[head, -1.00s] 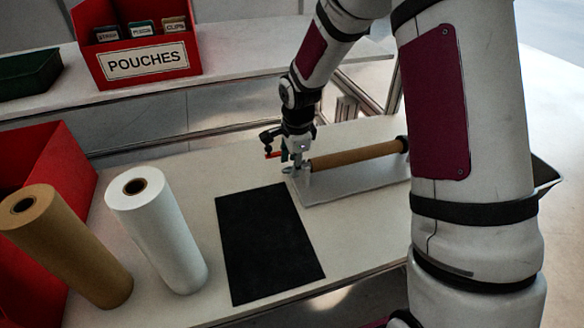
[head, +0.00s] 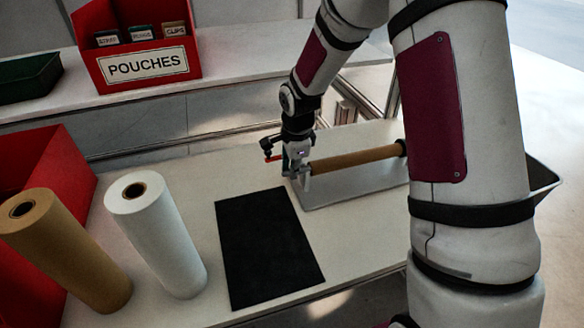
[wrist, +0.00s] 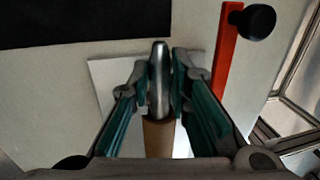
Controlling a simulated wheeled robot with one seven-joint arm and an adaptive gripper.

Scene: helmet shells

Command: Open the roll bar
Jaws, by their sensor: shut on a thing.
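The roll bar carries a brown roll (head: 355,159) and lies above a pale metal base plate (head: 350,190) on the table. Its bare metal end (wrist: 159,75) points up the wrist view, with the brown roll (wrist: 158,138) behind it. My gripper (head: 301,172) is at the left end of the bar. In the wrist view its green-padded fingers (wrist: 160,88) stand on both sides of the metal end, shut on it. A red lever (wrist: 226,60) with a black knob (wrist: 255,21) stands just right of the fingers there. The contact is partly hidden in the head view.
A black mat (head: 268,248) lies in front of the base plate. A white roll (head: 155,235) and a brown paper roll (head: 65,250) stand at the left by a red bin (head: 70,165). A red pouches box (head: 147,67) and green tray (head: 28,78) sit on the back shelf.

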